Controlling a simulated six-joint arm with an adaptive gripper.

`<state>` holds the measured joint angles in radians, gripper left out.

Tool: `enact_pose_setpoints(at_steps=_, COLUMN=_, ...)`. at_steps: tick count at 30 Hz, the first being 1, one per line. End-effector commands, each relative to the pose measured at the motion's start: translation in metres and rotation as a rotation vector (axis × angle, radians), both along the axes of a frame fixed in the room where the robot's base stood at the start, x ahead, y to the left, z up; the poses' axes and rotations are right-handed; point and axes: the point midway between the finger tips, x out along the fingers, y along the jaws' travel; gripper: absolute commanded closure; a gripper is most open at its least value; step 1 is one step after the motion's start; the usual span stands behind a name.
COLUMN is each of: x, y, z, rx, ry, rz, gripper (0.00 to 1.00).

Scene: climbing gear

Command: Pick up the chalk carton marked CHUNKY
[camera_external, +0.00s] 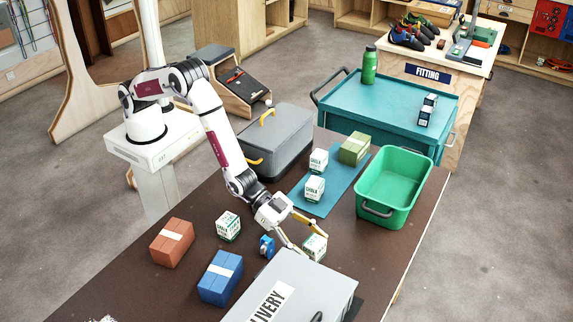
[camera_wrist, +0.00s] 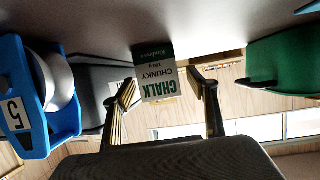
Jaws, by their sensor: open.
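The chalk carton marked CHUNKY (camera_wrist: 156,78) is white and dark green and shows upside down in the wrist view. It sits between the lines of my two fingers, nearer the left one; I cannot tell whether it is past the tips. In the external view a white carton (camera_external: 315,248) stands at my gripper (camera_external: 308,242), partly behind a finger, by the grey box. My gripper is open, with both fingers apart in the wrist view (camera_wrist: 163,88), and holds nothing. Other white chalk cartons stand at the left (camera_external: 228,226) and on the blue mat (camera_external: 314,188); their variety words are too small to read.
The grey DELIVERY box (camera_external: 310,280) is close in front of my gripper. A blue tape-like item (camera_external: 267,246), a blue box (camera_external: 220,278) and an orange-brown box (camera_external: 172,243) lie to the left. A green bin (camera_external: 418,172) stands right, a grey case (camera_external: 275,135) behind.

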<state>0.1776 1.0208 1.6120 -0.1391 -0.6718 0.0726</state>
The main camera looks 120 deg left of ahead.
Motion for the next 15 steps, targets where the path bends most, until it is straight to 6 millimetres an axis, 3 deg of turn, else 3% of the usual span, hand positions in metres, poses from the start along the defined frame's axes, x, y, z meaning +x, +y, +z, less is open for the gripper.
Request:
enact_pose_setpoints(at_steps=7, x=0.014, y=-0.001, z=-0.006, rx=-0.001, ry=-0.001, rz=0.000, gripper=0.42)
enact_pose_setpoints(at_steps=15, x=0.016, y=-0.001, z=-0.007, rx=0.000, ry=0.000, rz=0.000, gripper=0.42)
